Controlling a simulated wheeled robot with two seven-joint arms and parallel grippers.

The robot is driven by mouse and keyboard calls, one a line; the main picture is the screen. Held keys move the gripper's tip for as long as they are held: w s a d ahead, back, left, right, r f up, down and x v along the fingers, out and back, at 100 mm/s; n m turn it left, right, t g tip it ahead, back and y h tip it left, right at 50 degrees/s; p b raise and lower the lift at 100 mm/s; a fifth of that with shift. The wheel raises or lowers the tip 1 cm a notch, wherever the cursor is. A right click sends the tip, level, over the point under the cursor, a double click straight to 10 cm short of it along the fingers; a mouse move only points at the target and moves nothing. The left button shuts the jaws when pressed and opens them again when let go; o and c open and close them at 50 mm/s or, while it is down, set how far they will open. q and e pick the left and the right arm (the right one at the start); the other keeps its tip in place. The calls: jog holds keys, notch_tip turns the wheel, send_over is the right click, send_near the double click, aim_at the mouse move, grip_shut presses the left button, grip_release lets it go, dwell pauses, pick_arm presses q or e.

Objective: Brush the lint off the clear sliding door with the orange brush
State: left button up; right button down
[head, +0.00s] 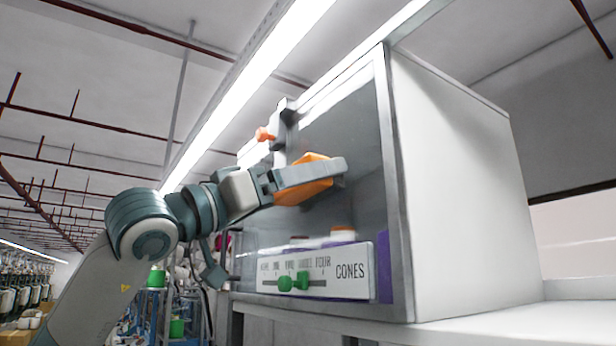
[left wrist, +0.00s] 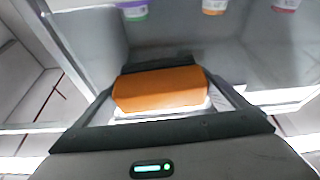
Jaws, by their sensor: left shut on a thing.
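The clear sliding door (head: 345,120) is the front pane of a white cabinet in the head view. My left gripper (head: 318,176) is in front of the pane, shut on the orange brush (head: 305,192). In the left wrist view the orange brush (left wrist: 160,90) lies across between the fingers, and its dark bristle edge (left wrist: 160,64) faces the pane. I cannot tell whether the bristles touch it. I cannot make out lint on the pane. My right gripper is not in view.
A grey bracket with an orange knob (head: 265,134) stands at the door's left edge. A white "CONES" panel (head: 352,272) with green sliders is low on the front. Cones with orange tops (head: 342,233) show behind the pane. A pale counter (head: 510,318) lies below right.

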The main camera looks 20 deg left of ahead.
aim_at(275, 194)
pick_arm(q)
jog(key=shift+w+a, duration=0.15)
jog(key=shift+w, duration=0.05)
dwell(0.3)
jog(key=shift+w+a+p, duration=0.35)
jog(key=shift+w+a, duration=0.2)
jog(key=shift+a, duration=0.15)
jog(key=shift+w+a+p, duration=0.3)
jog(key=shift+w+a, duration=0.2)
jog(key=shift+a, duration=0.2)
jog(key=shift+w+a+p, duration=0.6)
jog(key=shift+w+a, duration=0.1)
jog(key=shift+a, duration=0.2)
jog(key=shift+w+a, duration=0.4)
jog(key=shift+a, duration=0.1)
